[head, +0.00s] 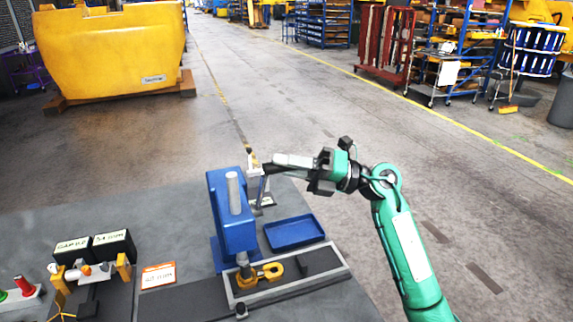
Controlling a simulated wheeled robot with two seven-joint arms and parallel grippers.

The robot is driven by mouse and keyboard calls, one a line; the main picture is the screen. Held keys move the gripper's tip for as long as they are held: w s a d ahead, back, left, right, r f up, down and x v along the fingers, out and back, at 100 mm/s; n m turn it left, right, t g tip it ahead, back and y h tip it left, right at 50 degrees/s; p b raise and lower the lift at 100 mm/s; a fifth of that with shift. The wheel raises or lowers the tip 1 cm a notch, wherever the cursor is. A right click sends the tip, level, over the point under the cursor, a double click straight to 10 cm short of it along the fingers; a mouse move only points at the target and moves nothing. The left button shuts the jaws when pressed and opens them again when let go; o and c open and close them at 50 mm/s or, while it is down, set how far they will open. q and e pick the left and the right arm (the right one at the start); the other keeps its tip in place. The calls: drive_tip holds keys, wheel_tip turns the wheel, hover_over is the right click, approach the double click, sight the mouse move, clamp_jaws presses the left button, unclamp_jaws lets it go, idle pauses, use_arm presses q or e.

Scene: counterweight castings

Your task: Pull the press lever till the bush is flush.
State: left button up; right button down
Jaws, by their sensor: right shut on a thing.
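A blue press (232,212) with a pale grey cylinder on top stands on the grey bench. Its thin dark lever (262,190) is on the press's right side and stands close to upright. My right gripper (271,168) reaches in from the right and is shut on the lever near its upper end. Below the press head, a dark ram (243,262) comes down at a small yellow casting (272,270) in a grey-framed fixture. The bush is not clearly visible, so I cannot tell whether it is flush. My left gripper is not in view.
A blue tray (294,232), seemingly empty, lies right of the press. Two black labelled boxes (114,247), an orange-edged card (158,276) and a rack with yellow posts are at left. A large yellow counterweight (110,50) stands on the floor beyond the bench.

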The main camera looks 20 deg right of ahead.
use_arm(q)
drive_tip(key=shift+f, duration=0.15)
use_arm(e)
drive_tip(key=shift+f, duration=0.15)
use_arm(q)
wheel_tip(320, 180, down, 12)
drive_tip(key=b, duration=1.3)
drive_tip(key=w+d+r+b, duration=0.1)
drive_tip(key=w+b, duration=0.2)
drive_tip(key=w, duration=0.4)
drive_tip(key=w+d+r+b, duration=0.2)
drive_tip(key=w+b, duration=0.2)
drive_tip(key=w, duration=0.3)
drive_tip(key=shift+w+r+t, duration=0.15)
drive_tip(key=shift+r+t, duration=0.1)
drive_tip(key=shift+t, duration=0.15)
use_arm(e)
drive_tip(key=s+f+n+g+y, duration=0.2)
drive_tip(key=s+f+n+g, duration=0.1)
drive_tip(key=s+f+n, duration=0.5)
drive_tip(key=shift+s+f+n, duration=0.3)
drive_tip(key=shift+f, duration=0.3)
